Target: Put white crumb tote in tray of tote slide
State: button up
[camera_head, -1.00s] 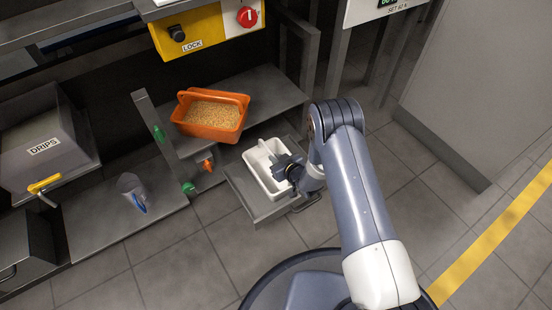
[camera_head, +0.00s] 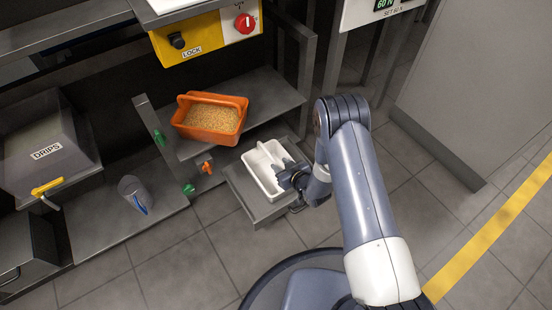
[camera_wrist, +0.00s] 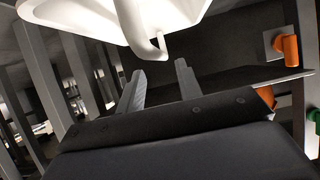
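The white crumb tote (camera_head: 254,166) sits on the grey tray (camera_head: 262,210) of the tote slide, which is pulled out below the shelf. It looks upright and empty. My gripper (camera_head: 284,170) is at the tote's right side in the head view, overlapping its rim. In the wrist view, my gripper (camera_wrist: 160,76) has its two fingers apart with a clear gap between them. The white tote (camera_wrist: 90,18) fills the top there, its curved handle (camera_wrist: 140,32) hanging just beyond the fingertips. Whether a finger touches the tote cannot be told.
An orange tote (camera_head: 212,132) full of crumbs stands on the shelf (camera_head: 262,92) behind the tray. Green and orange knobs (camera_head: 207,166) are on the frame left of the tray. Floor in front is clear.

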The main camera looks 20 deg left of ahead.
jog(key=p+v, duration=0.2)
jog(key=v, duration=0.5)
jog(key=shift+s, duration=0.1)
dwell(0.9)
